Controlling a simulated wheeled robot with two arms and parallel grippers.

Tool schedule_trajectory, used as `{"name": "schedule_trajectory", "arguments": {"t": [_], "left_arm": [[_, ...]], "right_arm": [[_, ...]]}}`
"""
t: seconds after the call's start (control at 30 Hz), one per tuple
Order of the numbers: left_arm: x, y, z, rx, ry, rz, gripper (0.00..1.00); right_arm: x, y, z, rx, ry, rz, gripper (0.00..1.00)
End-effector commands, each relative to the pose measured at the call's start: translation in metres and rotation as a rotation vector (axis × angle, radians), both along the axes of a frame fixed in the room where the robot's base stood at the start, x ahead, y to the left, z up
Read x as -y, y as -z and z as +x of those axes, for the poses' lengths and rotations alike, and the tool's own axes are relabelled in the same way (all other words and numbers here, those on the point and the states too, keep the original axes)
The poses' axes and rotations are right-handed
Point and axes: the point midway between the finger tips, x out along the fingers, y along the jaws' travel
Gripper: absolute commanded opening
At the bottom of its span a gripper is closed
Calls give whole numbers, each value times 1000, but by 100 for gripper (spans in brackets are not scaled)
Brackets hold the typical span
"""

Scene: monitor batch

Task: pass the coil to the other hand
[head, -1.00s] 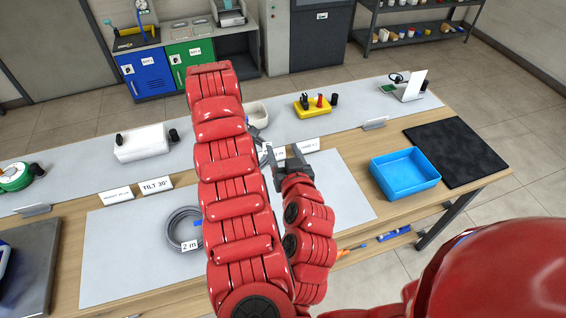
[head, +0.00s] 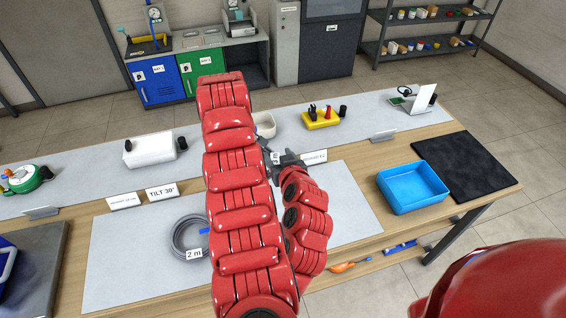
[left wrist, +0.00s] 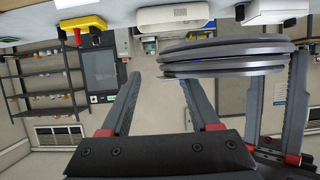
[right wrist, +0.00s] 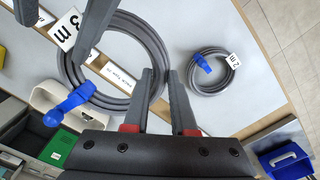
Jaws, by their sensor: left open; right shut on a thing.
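The held grey coil with a "3 m" tag and a blue tie shows in the right wrist view (right wrist: 157,50), its rim between the fingertips of my shut right gripper (right wrist: 160,78). The left wrist view shows this coil edge-on (left wrist: 225,57), overlapping the tip of one finger of my open left gripper (left wrist: 165,85). Whether it touches that finger I cannot tell. In the head view my left gripper (head: 284,159) is above the bench, close beside the tall red arm. That arm hides the held coil and my right gripper there.
A second coil tagged "2 m" (head: 174,243) lies on the grey mat (head: 125,270). A blue tray (head: 412,208) and a black pad (head: 465,165) are on the right. A yellow holder (head: 320,124) and a white box (head: 150,150) stand at the back.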

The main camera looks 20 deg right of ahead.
Motion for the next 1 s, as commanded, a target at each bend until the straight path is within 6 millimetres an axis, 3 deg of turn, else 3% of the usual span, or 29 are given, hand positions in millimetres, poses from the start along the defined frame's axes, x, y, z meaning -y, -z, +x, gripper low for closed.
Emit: {"name": "schedule_trajectory", "arguments": {"t": [0.4, 0.77, 0.97, 1.0], "left_arm": [[-1, 4, 9, -1, 0, 0, 62], [1, 4, 9, -1, 4, -2, 0], [3, 4, 8, -2, 10, -5, 0], [4, 4, 8, -1, 10, -5, 0]], "right_arm": [[0, 0, 0, 1, 0, 1, 0], [-3, 0, 0, 0, -4, 4, 0], [-6, 0, -1, -2, -10, 7, 0], [-6, 0, -1, -2, -11, 7, 30]]}}
